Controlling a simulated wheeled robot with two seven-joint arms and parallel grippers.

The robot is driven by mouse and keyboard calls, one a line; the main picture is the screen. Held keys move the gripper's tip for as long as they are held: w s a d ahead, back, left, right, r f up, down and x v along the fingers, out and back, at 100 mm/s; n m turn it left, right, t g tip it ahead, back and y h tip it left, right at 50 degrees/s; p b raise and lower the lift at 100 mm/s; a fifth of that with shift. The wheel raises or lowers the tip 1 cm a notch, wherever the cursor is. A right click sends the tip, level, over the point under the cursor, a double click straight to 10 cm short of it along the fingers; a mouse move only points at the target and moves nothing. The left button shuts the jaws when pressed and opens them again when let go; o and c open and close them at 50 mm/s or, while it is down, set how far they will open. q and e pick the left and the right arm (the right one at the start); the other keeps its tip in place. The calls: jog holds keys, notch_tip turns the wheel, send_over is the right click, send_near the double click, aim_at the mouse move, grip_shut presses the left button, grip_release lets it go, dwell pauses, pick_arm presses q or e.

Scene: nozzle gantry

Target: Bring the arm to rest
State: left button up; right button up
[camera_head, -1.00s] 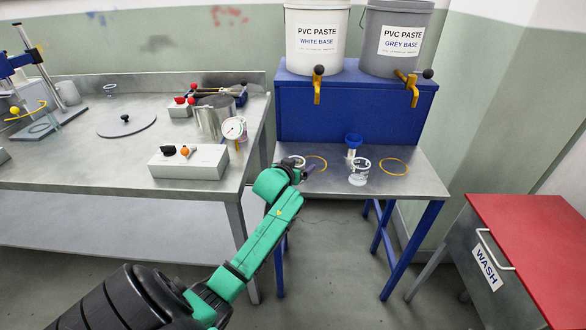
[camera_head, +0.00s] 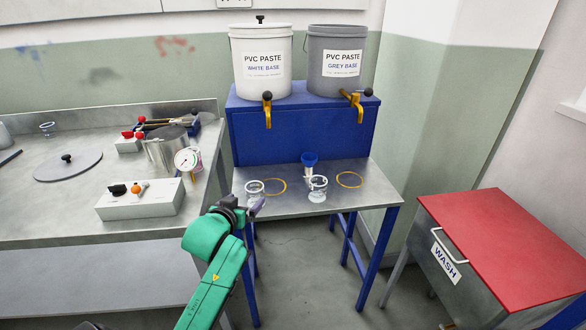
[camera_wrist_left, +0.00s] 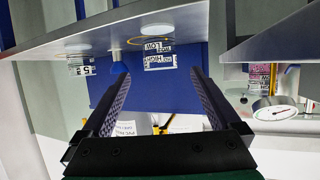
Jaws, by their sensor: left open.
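My left arm in green comes in from the bottom of the head view and reaches up to the front edge of the blue-legged steel table (camera_head: 385,193). Its gripper (camera_head: 257,206) is small there, just below a clear cup (camera_head: 254,187) on the table's left side; I cannot tell the gap between them. In the left wrist view the two dark fingers (camera_wrist_left: 161,76) stand wide apart with nothing between them. That view is upside down, with the table at the top. My right gripper is not in view.
A second cup (camera_head: 317,188) and a blue funnel (camera_head: 309,160) are on the table. The white bucket (camera_head: 262,65) and grey bucket (camera_head: 337,60) stand behind. A workbench (camera_head: 60,215) is at left, a red-topped wash unit (camera_head: 505,240) at right. Floor between is clear.

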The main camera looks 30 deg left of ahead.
pick_arm(q)
jog(key=s+d+f+m+g+h, duration=0.55)
jog(key=s+d+f+g, duration=0.35)
jog(key=s+d+f, duration=0.8)
jog(key=s+f+g+p, duration=0.2)
jog(key=s+f+p, duration=0.15)
jog(key=f, duration=1.45)
jog(key=s+a+f+p, duration=0.1)
jog(key=s+f, duration=0.5)
jog(key=s, duration=0.2)
jog(key=s+a+f+y+p, duration=0.1)
jog(key=s+a+f, duration=0.1)
jog(key=s+f, duration=0.4)
jog(key=s, duration=0.2)
jog(key=shift+s+a+m+g, duration=0.25)
jog(key=shift+s+m+g, duration=0.05)
jog(key=shift+m+g, duration=0.1)
